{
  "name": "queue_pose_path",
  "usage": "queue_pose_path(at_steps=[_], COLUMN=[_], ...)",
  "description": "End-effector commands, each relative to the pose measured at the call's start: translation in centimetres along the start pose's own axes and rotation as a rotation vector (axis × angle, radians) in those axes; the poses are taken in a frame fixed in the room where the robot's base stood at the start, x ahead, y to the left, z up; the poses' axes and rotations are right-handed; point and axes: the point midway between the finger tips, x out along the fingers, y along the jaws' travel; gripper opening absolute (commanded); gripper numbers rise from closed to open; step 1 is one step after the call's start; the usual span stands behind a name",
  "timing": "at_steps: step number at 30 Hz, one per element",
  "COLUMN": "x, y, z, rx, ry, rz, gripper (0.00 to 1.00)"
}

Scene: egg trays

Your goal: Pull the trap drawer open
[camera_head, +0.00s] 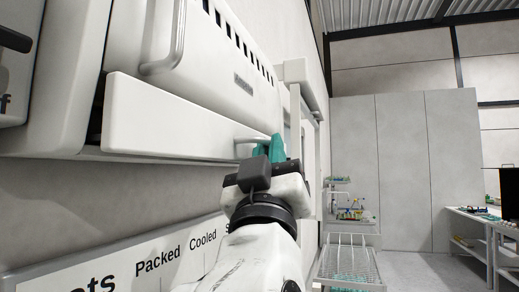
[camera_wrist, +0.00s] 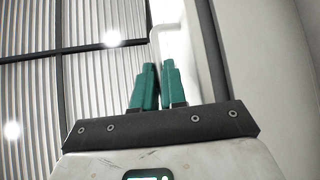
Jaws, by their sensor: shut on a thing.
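The trap drawer (camera_head: 165,122) is a long white front low on the white machine in the head view. It stands out a little from the body, with a dark gap at its left end. Its pale bar handle (camera_head: 245,140) is near its right end. My gripper (camera_head: 270,147) has teal fingers, shut on the handle; they hide part of it. In the wrist view my gripper's fingers (camera_wrist: 158,85) are close together, pointing up, and the grip itself is hard to make out.
A larger white panel (camera_head: 210,60) with a handle is above the drawer. A label strip (camera_head: 130,265) reading "Packed" and "Cooled" runs below. A wire rack cart (camera_head: 350,262) stands to the right, and a workbench (camera_head: 480,225) farther right. Floor between them is clear.

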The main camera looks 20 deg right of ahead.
Motion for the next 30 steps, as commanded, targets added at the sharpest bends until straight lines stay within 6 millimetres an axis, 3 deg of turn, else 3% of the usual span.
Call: queue_pose_path(at_steps=[6,13,23,24,27,30], x=[-0.5,-1.3,-1.2,-1.2,-1.2,-1.2], y=[5.4,9.2,9.2,9.3,9.4,9.4], z=[0.4,0.9,0.8,0.8,0.9,1.0], rx=[0.001,0.002,0.002,0.002,0.001,0.001], ry=[0.002,0.006,0.010,0.010,0.009,0.007], rz=[0.007,0.008,0.008,0.008,0.009,0.007], gripper=[0.00,0.00,0.00,0.13,0.21,0.21])
